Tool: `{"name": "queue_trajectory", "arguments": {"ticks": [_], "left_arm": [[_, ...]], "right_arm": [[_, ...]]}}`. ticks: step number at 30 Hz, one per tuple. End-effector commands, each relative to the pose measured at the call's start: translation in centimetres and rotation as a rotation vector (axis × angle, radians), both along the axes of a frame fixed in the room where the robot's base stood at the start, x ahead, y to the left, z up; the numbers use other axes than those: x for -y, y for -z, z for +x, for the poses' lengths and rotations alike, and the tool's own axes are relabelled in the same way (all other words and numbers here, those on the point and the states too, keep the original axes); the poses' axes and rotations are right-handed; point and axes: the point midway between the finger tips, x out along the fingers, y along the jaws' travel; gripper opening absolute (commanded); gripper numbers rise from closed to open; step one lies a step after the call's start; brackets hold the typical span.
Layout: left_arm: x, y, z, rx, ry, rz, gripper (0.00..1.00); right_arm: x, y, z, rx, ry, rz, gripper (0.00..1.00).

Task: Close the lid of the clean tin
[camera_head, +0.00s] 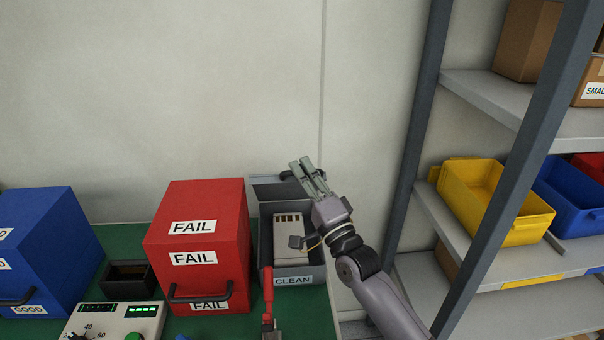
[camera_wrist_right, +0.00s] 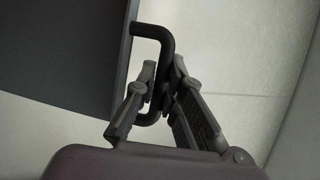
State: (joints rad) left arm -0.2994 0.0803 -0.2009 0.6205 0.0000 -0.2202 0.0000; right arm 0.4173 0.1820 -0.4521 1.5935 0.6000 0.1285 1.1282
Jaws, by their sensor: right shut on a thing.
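The clean tin (camera_head: 264,245) is a dark grey box with a CLEAN label on its front, standing on the green bench. Its lid (camera_head: 270,190) stands raised at the back, so the tin is open. A pale slotted block (camera_head: 289,228) lies inside. My right gripper (camera_head: 299,163) is at the lid's right end. In the right wrist view my right gripper (camera_wrist_right: 164,75) is shut on the lid's black handle (camera_wrist_right: 158,36), beside the dark lid panel (camera_wrist_right: 65,50). My left gripper is not in view.
A red FAIL box (camera_head: 198,245) stands close left of the tin, with a blue GOOD box (camera_head: 45,245) further left. A red-handled tool (camera_head: 268,290) is in front of the tin. A shelf post (camera_head: 415,130) rises right of my arm.

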Motion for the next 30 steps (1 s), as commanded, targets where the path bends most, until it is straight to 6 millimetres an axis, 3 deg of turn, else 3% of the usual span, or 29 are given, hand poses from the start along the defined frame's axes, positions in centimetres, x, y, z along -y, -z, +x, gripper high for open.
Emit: {"name": "queue_trajectory", "arguments": {"ticks": [4,19,20,23,30], "left_arm": [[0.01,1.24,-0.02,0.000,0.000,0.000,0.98],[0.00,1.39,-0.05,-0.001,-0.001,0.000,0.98],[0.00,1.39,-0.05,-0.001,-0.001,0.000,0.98],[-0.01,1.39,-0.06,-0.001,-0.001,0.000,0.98],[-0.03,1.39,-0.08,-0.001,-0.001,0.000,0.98]], "right_arm": [[0.00,0.85,-0.58,0.026,0.001,-0.005,0.00],[-0.01,0.78,-0.83,0.036,0.001,-0.003,0.00],[-0.01,0.79,-0.82,0.036,0.001,-0.003,0.11],[0.00,0.78,-0.81,0.037,0.001,-0.002,0.18],[0.00,0.76,-0.82,0.036,0.000,-0.001,0.19]]}}
